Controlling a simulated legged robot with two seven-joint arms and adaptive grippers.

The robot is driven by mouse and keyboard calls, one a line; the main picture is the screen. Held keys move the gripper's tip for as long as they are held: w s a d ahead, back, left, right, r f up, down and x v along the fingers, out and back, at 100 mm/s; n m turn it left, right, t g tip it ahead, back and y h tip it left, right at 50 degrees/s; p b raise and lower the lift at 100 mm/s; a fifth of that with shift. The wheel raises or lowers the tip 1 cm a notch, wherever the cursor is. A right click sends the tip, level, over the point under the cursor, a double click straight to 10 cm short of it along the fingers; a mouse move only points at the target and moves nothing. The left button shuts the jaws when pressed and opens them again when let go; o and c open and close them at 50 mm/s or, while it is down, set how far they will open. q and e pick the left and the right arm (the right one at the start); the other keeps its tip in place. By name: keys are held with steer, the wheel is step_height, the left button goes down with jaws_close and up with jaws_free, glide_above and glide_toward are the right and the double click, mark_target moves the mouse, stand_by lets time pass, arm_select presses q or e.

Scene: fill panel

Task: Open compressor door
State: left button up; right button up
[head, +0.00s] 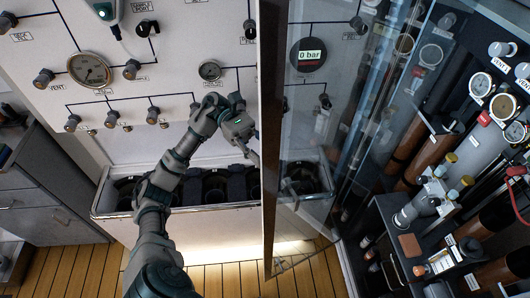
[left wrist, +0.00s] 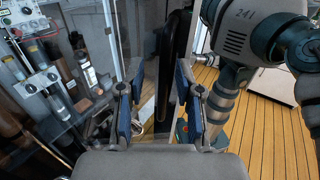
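My left gripper (head: 243,130) is just left of the door's edge. In the left wrist view its two fingers (left wrist: 162,105) are apart. A dark upright bar (left wrist: 176,65) shows between them or just beyond; I cannot tell if they touch it. The glass (left wrist: 138,40) is beside this bar. My right gripper is not in view.
The cabinet holds gauges (head: 480,85), brown cylinders (head: 425,155) and fittings. A white fill panel (head: 140,75) with gauges and knobs stands at the left, above a trough (head: 180,208). Grey drawers (head: 35,195) are at far left. Wooden floor (head: 85,270) is clear in front.

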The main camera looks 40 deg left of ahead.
mark_target(266, 123)
arm_select(q)
steer(key=shift+d+r, duration=0.2)
steer(key=shift+r, duration=2.25)
steer(key=shift+d+r, duration=0.15)
steer(key=shift+r, duration=2.25)
